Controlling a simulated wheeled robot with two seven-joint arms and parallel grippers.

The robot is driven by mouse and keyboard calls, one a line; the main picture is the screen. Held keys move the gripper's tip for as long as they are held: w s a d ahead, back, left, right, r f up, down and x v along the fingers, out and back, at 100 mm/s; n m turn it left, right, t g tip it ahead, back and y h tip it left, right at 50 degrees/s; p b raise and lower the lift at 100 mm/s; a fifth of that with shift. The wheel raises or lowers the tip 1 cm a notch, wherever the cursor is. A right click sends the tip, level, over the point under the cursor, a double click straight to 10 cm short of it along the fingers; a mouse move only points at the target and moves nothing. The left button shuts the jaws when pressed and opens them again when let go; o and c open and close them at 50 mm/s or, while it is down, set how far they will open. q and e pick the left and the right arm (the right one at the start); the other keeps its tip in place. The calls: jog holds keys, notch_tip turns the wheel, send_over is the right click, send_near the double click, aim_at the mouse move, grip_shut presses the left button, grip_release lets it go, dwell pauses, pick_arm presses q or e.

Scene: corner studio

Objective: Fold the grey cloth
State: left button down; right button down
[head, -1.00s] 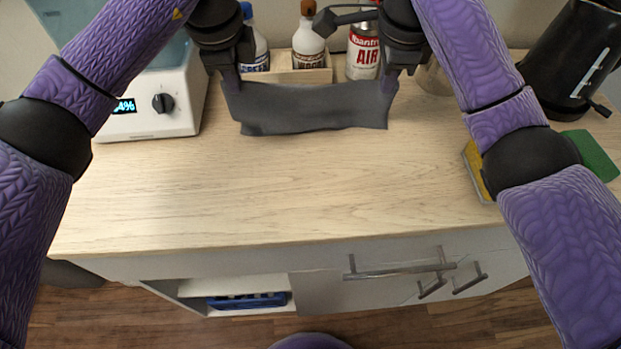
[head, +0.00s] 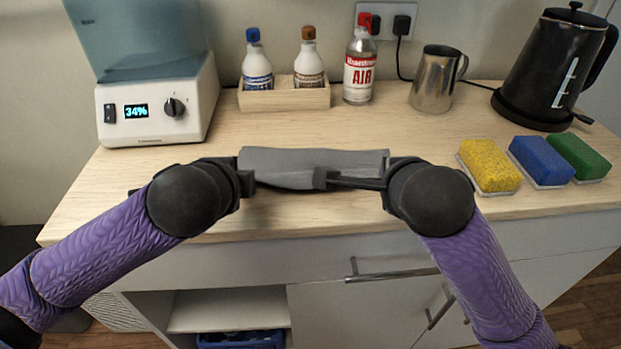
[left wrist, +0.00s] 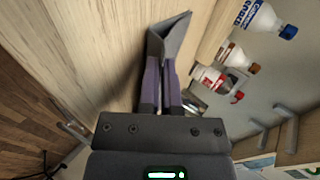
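The grey cloth (head: 290,160) spans level between my two grippers, over the front part of the counter, with a fold or overlap along its near side. In the left wrist view the cloth (left wrist: 170,35) bends in a V at the fingertips. My left gripper (head: 246,178) is at the cloth's left end; its fingers show close together on the cloth in the left wrist view (left wrist: 160,66). My right gripper (head: 389,172) is at the cloth's right end.
A white appliance (head: 150,112) stands back left. A wooden box (head: 285,98) with two bottles, a red-labelled bottle (head: 360,70), a metal jug (head: 436,80) and a black kettle (head: 550,70) stand behind. Yellow (head: 489,165), blue (head: 541,160) and green (head: 579,156) sponges lie right.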

pick_arm(q)
jog(key=shift+c, duration=2.4)
grip_release()
pick_arm(e)
jog(key=shift+c, duration=2.4)
grip_release()
pick_arm(q)
notch_tip(320, 180, up, 9)
jog(key=s, duration=0.2)
pick_arm(e)
notch_tip(320, 180, up, 9)
jog(key=s, duration=0.2)
pick_arm(q)
jog(key=shift+s, duration=0.1)
pick_arm(e)
jog(key=shift+s, duration=0.1)
